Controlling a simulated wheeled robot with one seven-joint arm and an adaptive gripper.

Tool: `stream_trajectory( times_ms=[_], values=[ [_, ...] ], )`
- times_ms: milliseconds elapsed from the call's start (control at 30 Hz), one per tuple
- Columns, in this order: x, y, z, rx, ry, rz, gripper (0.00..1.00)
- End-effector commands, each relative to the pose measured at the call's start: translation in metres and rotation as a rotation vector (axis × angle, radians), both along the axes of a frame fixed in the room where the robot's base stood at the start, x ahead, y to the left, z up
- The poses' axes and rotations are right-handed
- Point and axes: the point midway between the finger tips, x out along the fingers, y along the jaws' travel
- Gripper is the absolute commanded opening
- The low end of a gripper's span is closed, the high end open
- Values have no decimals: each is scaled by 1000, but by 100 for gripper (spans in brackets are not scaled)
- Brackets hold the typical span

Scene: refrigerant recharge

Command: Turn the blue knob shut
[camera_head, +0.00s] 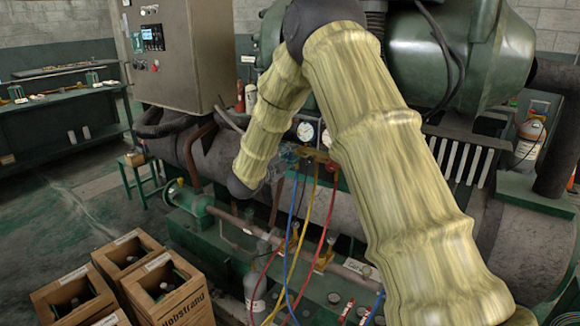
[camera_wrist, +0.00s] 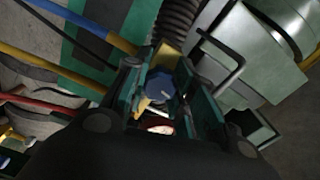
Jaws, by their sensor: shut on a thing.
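The blue knob (camera_wrist: 158,86) sits between the two fingers of my gripper (camera_wrist: 160,92) in the wrist view. The fingers are closed on it from both sides. A yellow part of the manifold (camera_wrist: 166,56) shows just beyond the knob. In the head view my gripper (camera_head: 279,163) is at the left side of the gauge manifold, partly hidden by my sleeved arm. The blue knob cannot be made out clearly there. A red knob (camera_head: 332,167) is at the manifold's right side, close to my arm. How far the blue knob is turned cannot be told.
Two gauges (camera_head: 305,131) stand above the manifold. A blue hose (camera_head: 292,240), a yellow hose (camera_head: 301,232) and a red hose (camera_head: 327,222) hang below it. Green machinery and pipes surround it. Wooden crates (camera_head: 165,290) with bottles stand at the lower left.

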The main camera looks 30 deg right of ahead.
Motion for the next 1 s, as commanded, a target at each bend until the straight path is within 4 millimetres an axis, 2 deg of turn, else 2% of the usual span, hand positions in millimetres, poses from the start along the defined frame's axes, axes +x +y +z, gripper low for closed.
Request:
stream_trajectory(
  times_ms=[33,1000],
  values=[
    [0,0,-9,17,-35,0,2],
    [0,0,-9,298,-713,-2,2]
  ],
)
